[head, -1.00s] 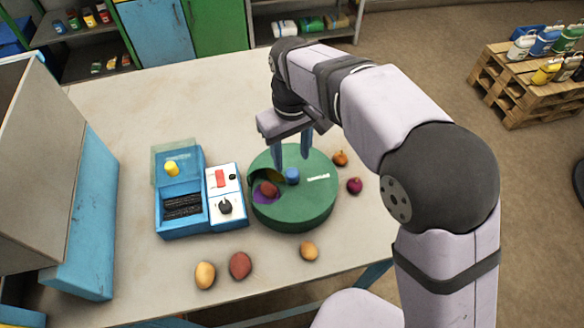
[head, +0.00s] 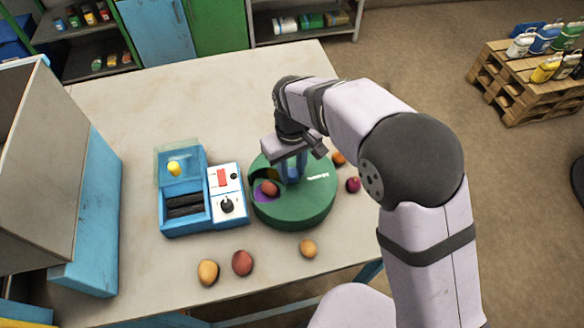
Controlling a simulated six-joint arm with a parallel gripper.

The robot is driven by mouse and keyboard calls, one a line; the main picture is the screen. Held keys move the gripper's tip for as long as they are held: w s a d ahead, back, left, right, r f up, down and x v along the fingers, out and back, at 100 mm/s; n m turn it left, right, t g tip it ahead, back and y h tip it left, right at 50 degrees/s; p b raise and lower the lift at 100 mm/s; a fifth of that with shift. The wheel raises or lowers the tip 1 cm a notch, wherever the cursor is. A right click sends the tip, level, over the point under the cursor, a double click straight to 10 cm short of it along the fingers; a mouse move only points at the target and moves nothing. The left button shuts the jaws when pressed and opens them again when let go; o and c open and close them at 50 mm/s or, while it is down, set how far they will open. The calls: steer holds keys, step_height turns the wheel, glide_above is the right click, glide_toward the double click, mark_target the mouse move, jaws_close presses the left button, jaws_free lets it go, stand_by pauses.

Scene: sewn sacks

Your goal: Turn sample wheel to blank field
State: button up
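The sample wheel (head: 300,208) is a round green drum on the table with a pale label on its right top. Its cut-out at the left shows a purple field (head: 262,195) with a reddish lump (head: 270,188) on it and a dark olive patch behind. A blue knob (head: 293,173) stands near the middle of its top. My gripper (head: 292,176) points down over the wheel, its blue fingers on either side of the knob. Whether they press on it is hard to see. The rest of the cover hides the other fields.
Left of the wheel stand a white control box (head: 227,190) with a red switch and black dial, and a blue machine (head: 184,205) with a yellow knob. Loose tubers (head: 242,263) lie in front; a purple onion (head: 353,185) lies at right. The back left table is clear.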

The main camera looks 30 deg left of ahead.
jaws_close()
steer(key=shift+m, duration=1.6)
steer(key=shift+r+m, duration=0.1)
steer(key=shift+m, duration=1.9)
steer(key=shift+w+m, duration=0.1)
steer(key=shift+m, duration=3.4)
steer(key=o, duration=0.6)
jaws_free()
